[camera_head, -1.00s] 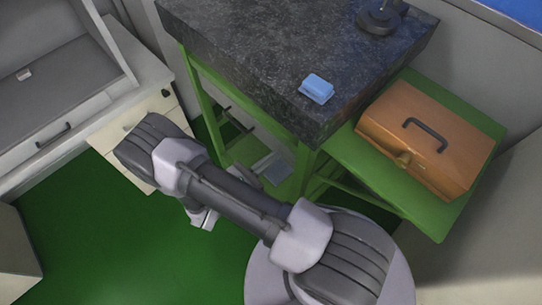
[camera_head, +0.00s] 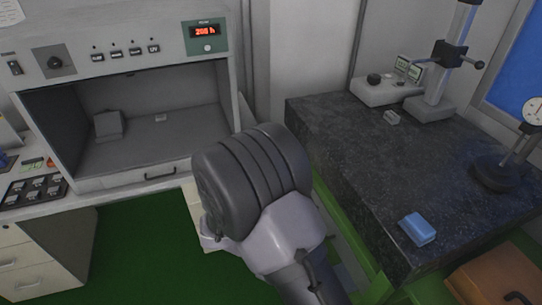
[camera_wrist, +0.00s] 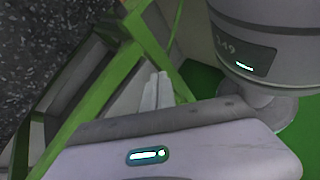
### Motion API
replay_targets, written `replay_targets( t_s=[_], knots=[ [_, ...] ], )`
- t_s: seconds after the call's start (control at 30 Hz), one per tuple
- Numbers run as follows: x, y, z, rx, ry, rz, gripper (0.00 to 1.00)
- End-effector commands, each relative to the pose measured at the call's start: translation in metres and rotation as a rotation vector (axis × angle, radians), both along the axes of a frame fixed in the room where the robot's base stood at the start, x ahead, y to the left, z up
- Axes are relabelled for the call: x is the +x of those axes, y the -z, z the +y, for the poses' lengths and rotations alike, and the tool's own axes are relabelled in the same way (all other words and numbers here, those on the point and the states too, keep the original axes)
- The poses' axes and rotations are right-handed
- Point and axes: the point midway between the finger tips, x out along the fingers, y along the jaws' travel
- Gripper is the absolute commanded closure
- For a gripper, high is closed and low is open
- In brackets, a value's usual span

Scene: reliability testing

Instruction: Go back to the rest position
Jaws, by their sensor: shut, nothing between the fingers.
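My gripper (camera_wrist: 157,90) shows in the wrist view as two pale fingers side by side, shut and empty. They point toward the green frame of the bench. In the head view my arm is folded up in the lower middle, and its large dark joint hides most of my gripper. No object of the task is being held.
A dark stone-topped bench (camera_head: 400,170) stands at the right, with a blue block (camera_head: 418,229) and a gauge stand (camera_head: 497,172) on it. An orange toolbox (camera_head: 497,278) is at the lower right. A cabinet (camera_head: 140,50) stands at the left. Green floor (camera_head: 135,250) is clear between.

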Motion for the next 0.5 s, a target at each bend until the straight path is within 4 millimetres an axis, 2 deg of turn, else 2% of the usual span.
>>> replay_targets(
  t_s=[0.03,0.2,0.4,0.5],
  knots=[
    [-0.006,-0.028,-0.005,0.117,0.128,-0.095,1.00],
    [-0.038,-0.105,-0.008,0.527,0.576,-0.472,1.00],
    [-0.061,-0.176,0.001,0.952,0.997,-0.954,1.00],
    [-0.065,-0.198,0.004,1.088,1.111,-1.119,1.00]
  ],
)
